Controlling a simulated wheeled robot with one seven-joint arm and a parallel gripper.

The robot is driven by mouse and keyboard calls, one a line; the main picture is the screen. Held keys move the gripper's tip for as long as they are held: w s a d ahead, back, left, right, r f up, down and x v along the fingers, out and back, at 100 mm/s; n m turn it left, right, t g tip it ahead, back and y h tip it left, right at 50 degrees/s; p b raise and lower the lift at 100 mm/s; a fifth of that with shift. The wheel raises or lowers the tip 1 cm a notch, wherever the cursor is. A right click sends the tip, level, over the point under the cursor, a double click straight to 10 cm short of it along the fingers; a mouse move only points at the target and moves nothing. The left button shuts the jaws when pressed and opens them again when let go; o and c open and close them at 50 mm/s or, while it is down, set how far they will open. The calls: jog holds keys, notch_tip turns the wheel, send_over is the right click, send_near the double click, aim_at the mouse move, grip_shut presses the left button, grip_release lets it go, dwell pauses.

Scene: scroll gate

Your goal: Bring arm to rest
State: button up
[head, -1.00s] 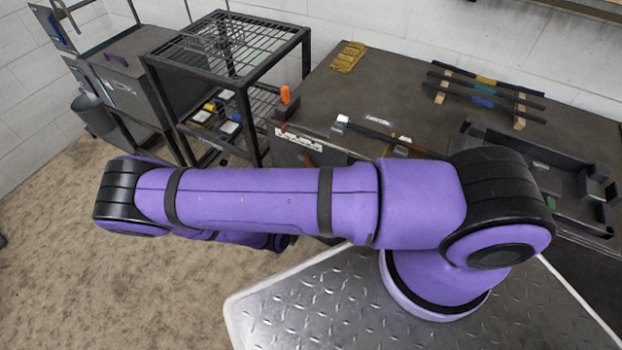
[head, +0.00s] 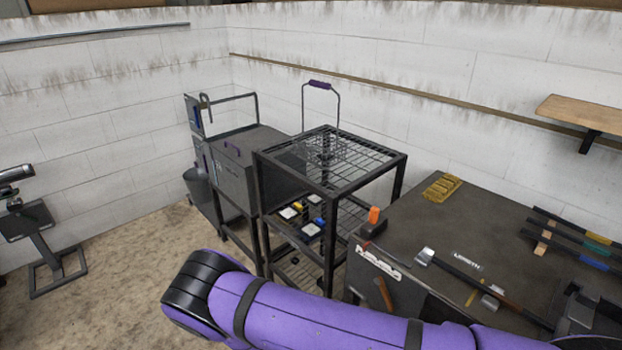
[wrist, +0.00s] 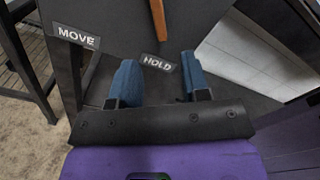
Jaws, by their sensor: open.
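My arm (head: 320,318) is purple with black joints and stretches across the bottom of the head view. Its elbow end is at the lower left, and the rest runs out of the picture. My gripper (wrist: 160,82) shows in the wrist view with two blue fingers apart and nothing between them. It points toward the dark front of the workbench (wrist: 130,22), where labels "MOVE" (wrist: 76,37) and "HOLD" (wrist: 158,63) show. The gripper is hidden in the head view.
The workbench (head: 440,225) stands at the right with several tools on it. A wire-shelf rack (head: 345,172) holds a wire basket (head: 322,145), left of the bench. A grey cabinet (head: 232,175) stands behind. Bare floor (head: 130,265) lies at left.

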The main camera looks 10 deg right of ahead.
jog(key=w+d+r+m+g+y, duration=0.1)
jog(key=d+r+m+g+y, duration=0.15)
jog(key=r+m+g, duration=1.05)
jog(key=w+d+r+m+t+y, duration=0.1)
jog(key=r+m+y, duration=0.45)
jog(key=r, duration=1.65)
jog(key=s+d+r+m+t+y, duration=0.3)
jog(key=s+r+m, duration=0.4)
jog(key=s+r, duration=0.2)
jog(key=s+d+r+m+t+y, duration=0.3)
jog(key=s+r+m, duration=0.4)
jog(key=r, duration=0.6)
jog(key=shift+s+d+r+t+y, duration=0.3)
jog(key=shift+s+d+r+t, duration=0.15)
jog(key=shift+s, duration=0.8)
jog(key=shift+f, duration=0.1)
